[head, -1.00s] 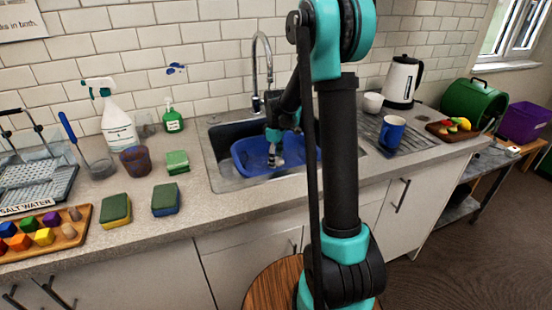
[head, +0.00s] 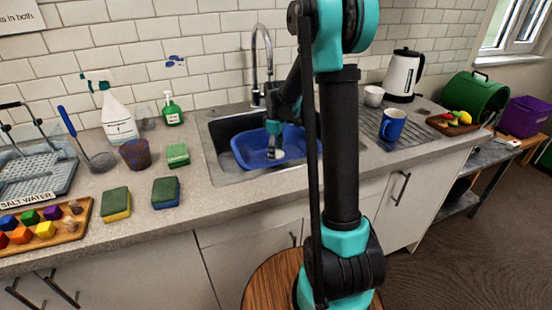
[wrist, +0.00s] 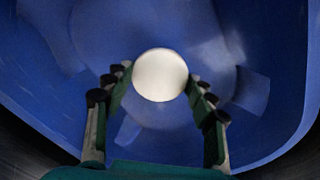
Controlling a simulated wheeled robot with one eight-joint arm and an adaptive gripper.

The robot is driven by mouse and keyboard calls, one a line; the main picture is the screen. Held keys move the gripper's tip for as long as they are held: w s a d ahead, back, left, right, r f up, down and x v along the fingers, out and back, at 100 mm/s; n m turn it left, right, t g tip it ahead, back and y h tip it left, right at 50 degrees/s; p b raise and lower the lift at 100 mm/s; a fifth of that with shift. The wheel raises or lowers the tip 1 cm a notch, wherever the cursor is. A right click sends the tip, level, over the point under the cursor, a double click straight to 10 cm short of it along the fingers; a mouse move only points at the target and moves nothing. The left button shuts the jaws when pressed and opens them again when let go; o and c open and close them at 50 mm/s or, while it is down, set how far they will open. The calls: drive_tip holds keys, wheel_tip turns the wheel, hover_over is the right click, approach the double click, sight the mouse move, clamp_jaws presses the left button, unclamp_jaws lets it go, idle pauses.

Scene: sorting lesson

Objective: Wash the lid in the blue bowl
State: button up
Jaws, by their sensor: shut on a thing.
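The blue bowl (head: 245,152) sits in the sink basin. My gripper (head: 276,146) reaches down into it, and the bowl's blue inside (wrist: 60,60) fills most of the wrist view. The lid (wrist: 160,75) shows there as a pale round disc between the fingertips of my gripper (wrist: 160,88), which is shut on it. A small pale patch of the lid (head: 276,155) shows under the gripper in the head view. The bowl's right part is partly hidden behind my arm. I cannot tell whether the lid touches the bowl's bottom.
The tap (head: 256,60) stands behind the bowl. A blue mug (head: 392,125) and a white kettle (head: 404,77) stand right of the sink. Sponges (head: 116,203), a green soap bottle (head: 172,110) and a spray bottle (head: 119,122) are on the left counter. The counter's front edge is mostly clear.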

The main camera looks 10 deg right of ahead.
wheel_tip(320, 180, up, 11)
drive_tip(key=shift+f, duration=0.15)
idle(1.0)
idle(2.0)
drive_tip(key=shift+r, duration=2)
drive_tip(key=shift+s, duration=0.1)
